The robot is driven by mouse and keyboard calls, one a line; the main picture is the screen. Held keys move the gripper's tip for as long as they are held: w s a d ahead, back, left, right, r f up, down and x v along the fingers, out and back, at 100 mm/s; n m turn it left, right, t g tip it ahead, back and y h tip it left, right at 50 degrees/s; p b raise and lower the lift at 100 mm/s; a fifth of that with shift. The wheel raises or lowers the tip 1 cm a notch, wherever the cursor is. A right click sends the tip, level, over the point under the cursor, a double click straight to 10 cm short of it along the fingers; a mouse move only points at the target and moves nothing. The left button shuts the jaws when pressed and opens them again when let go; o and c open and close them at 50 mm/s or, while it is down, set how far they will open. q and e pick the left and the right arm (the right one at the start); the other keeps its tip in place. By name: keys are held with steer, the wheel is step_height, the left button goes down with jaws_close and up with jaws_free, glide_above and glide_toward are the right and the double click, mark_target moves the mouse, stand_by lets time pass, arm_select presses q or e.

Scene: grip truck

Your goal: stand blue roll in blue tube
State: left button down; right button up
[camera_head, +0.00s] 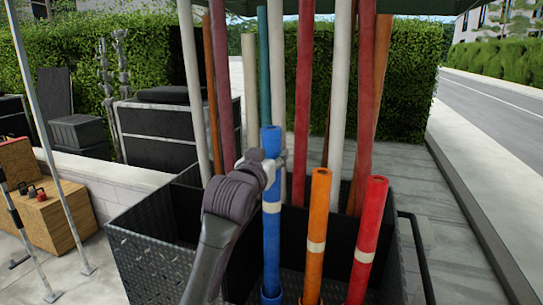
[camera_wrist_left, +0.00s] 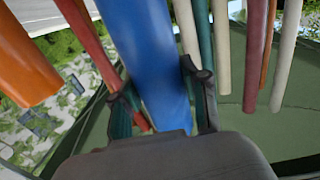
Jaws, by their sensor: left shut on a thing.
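The blue roll (camera_head: 271,240), with a pale band around it, stands close to upright at the front of the dark metal truck box. My left gripper (camera_head: 276,165) is shut on it in its upper part, below the top end. In the left wrist view the blue roll (camera_wrist_left: 155,60) runs between the two fingers (camera_wrist_left: 163,105). A blue rim, which looks like the blue tube (camera_head: 271,298), shows at the roll's lower end at the bottom edge of the head view. I cannot tell how deep the roll sits in it. My right gripper is not in view.
An orange roll (camera_head: 317,235) and a red roll (camera_head: 367,240) stand just right of the blue one. Several tall poles, including a dark red one (camera_head: 303,100), rise behind. The truck box's wall (camera_head: 150,265) is at left. A wooden crate (camera_head: 50,215) stands far left.

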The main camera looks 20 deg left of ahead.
mark_target(269, 194)
arm_select(q)
step_height(269, 194, down, 8)
steer(key=b, duration=0.4)
steer(key=shift+b, duration=0.3)
stand_by(0.7)
steer(key=shift+f, duration=0.45)
stand_by(0.6)
steer(key=c, duration=0.5)
jaws_free()
steer(key=shift+f, duration=0.15)
